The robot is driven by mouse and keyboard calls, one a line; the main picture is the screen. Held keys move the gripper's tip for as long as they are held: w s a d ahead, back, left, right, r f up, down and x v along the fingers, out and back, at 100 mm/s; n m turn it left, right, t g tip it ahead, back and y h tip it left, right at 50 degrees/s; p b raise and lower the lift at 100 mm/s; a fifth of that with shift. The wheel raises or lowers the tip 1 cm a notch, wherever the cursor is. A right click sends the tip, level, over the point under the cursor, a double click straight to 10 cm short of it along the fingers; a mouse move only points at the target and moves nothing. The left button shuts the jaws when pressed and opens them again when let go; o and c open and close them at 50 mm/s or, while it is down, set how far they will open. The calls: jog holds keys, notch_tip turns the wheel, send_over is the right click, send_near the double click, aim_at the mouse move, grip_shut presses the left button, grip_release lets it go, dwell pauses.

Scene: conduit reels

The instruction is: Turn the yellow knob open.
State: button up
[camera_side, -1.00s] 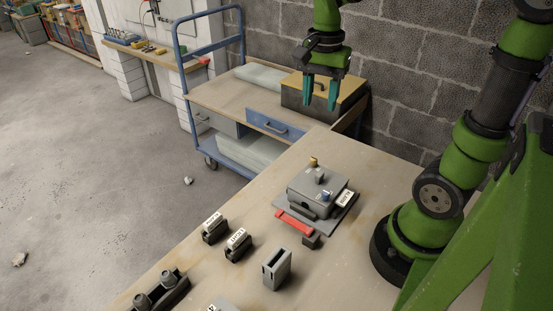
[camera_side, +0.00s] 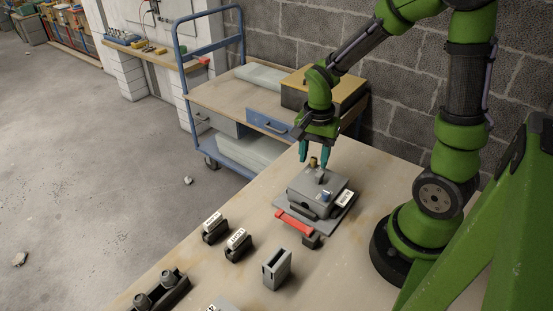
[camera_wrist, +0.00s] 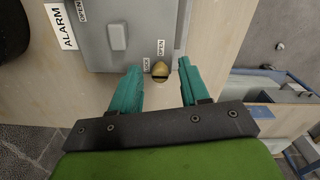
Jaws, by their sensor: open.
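The yellow knob (camera_side: 313,161) sits at the far end of a grey box (camera_side: 318,188) on the table. In the wrist view the brass-yellow knob (camera_wrist: 160,70) shows between labels that read LOCK and OPEN, at the edge of the grey box (camera_wrist: 125,35). My gripper (camera_side: 314,163) is above that end of the box, pointing down. Its teal fingers (camera_wrist: 160,80) are apart, one on each side of the knob, with gaps between them and it. I cannot tell exactly how high the fingertips are above the knob.
A red bar (camera_side: 294,222) lies in front. Labelled blocks (camera_side: 237,244) and a slotted grey block (camera_side: 277,268) stand nearer. A blue cart (camera_side: 225,92) stands behind.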

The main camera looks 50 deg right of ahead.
jog(key=shift+c, duration=0.3)
grip_shut()
jog(key=n, duration=0.4)
jog(key=shift+n, duration=0.4)
jog(key=n, duration=0.4)
jog(key=shift+n, duration=0.3)
jog(key=n, duration=0.4)
jog(key=shift+n, duration=2.3)
